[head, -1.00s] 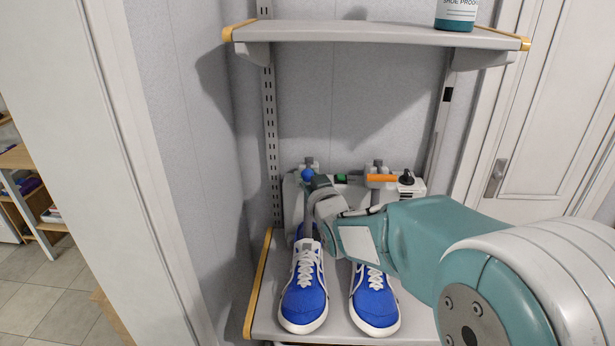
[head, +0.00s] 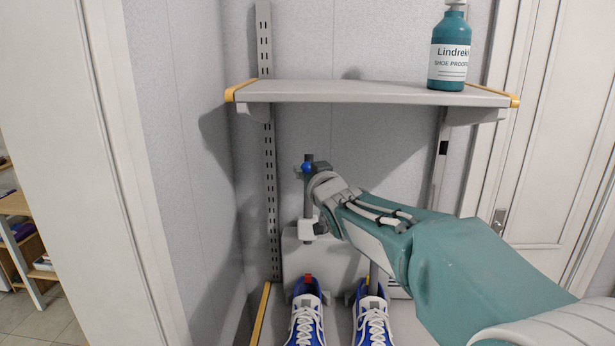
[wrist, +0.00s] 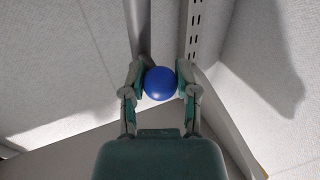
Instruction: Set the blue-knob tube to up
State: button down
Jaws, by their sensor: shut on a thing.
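The blue knob (head: 307,167) is on a grey upright tube (head: 308,205) at the left, in front of the back wall. My gripper (wrist: 160,78) is shut on the blue knob, which shows as a ball (wrist: 160,84) between the two fingers in the wrist view. In the head view my gripper (head: 312,172) reaches the knob from the right and partly hides it and the tube. A white fitting (head: 308,229) sits lower on the tube. The pale dryer body (head: 335,262) stands behind the shoes, and my arm covers its right part.
Blue left (head: 306,318) and right (head: 372,320) shoes stand below on the lower shelf. The upper shelf (head: 370,92) lies above my gripper and carries a teal bottle (head: 448,60). A slotted wall rail (head: 269,190) runs just left of the tube.

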jog(key=shift+c, duration=1.7)
grip_release()
jog(key=shift+w+a+f, duration=0.1)
jog(key=shift+f, duration=0.05)
jog(key=v, duration=1.2)
jog(key=shift+a, duration=0.1)
jog(key=s+d+f+m+g+h, duration=0.1)
jog(key=s+d+f+g+h, duration=0.1)
jog(key=s, duration=0.7)
jog(key=s+d+f+m+g+h, duration=0.1)
jog(key=s+d+f+g+h, duration=0.1)
jog(key=s+d+f+g, duration=0.3)
jog(key=s+d+f+m+g+h, duration=0.2)
jog(key=s+d+f+g, duration=0.2)
jog(key=s+f, duration=0.6)
jog(key=s+d, duration=0.2)
jog(key=shift+s+f, duration=0.2)
jog(key=shift+s, duration=0.2)
